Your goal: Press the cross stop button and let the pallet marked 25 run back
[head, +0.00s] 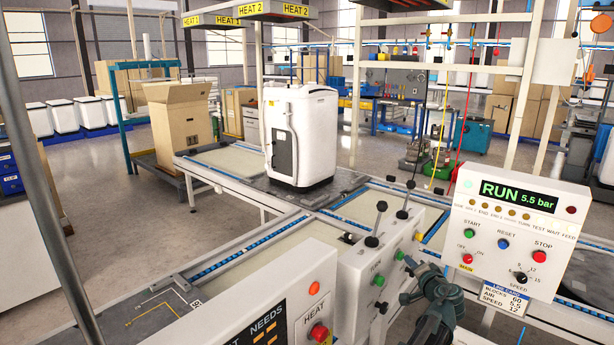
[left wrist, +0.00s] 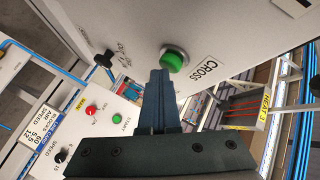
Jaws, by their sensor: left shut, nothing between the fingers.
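A green button (left wrist: 174,59) sits beside a CROSS label (left wrist: 208,68) on a pale control box; I take it to be the green button (head: 399,255) on the box's right face in the head view. My left gripper (left wrist: 162,74) is shut and empty, its fingertips right at the button's lower edge; I cannot tell whether they touch. In the head view the left gripper (head: 408,264) is close to that box. A white appliance (head: 298,135) stands on a grey pallet (head: 345,181) on the conveyor. No mark 25 is readable on it. My right gripper is not in view.
The RUN panel (head: 519,235) stands right of the gripper, with START, RESET and STOP buttons. Upright levers (head: 380,208) rise from the control box. The HEAT box (head: 290,310) stands at the front left. A second green button (head: 379,281) is nearby.

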